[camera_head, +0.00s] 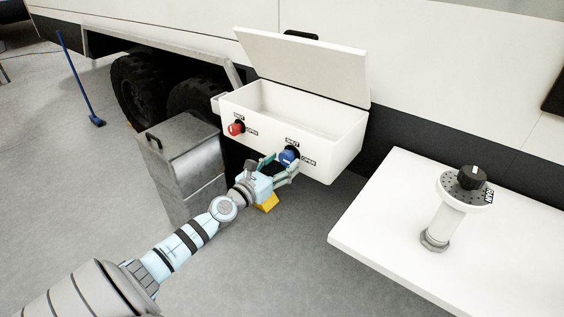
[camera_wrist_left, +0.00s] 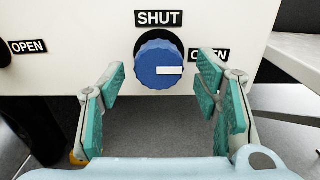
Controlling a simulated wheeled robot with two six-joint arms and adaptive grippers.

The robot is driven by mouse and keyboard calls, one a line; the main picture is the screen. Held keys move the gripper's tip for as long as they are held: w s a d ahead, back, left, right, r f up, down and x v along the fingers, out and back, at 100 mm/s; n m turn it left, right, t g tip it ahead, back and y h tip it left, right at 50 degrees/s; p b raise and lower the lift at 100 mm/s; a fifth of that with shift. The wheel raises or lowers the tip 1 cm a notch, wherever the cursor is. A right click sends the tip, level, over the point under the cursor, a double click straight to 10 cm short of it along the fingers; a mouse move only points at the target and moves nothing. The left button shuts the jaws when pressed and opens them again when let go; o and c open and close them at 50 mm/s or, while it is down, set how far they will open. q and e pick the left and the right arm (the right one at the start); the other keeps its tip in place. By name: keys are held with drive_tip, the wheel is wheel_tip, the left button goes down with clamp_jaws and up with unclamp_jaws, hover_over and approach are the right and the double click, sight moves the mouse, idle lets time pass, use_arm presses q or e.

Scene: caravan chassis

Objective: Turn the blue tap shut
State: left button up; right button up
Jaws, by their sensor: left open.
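The blue tap (camera_head: 288,157) is a round knob on the front of a white box (camera_head: 325,165). It also shows in the left wrist view (camera_wrist_left: 158,66), with its white pointer mark toward the right, at the OPEN label (camera_wrist_left: 208,55). The SHUT label (camera_wrist_left: 159,18) is above the knob. My left gripper (camera_head: 277,166) is open in front of the tap. In the left wrist view its teal fingers stand left and right of the knob and slightly below it, apart from it, with nothing between them. My right gripper is not in view.
A red tap (camera_head: 236,129) sits left of the blue one on the box, whose lid (camera_head: 305,65) is raised. A metal cabinet (camera_head: 185,155) stands left of my arm. A white table (camera_head: 400,215) with a black-knobbed fixture (camera_head: 465,185) is at the right.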

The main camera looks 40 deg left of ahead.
use_arm(q)
drive_tip(key=shift+w, duration=0.3)
drive_tip(key=shift+c, duration=0.3)
drive_tip(key=c, duration=1.1)
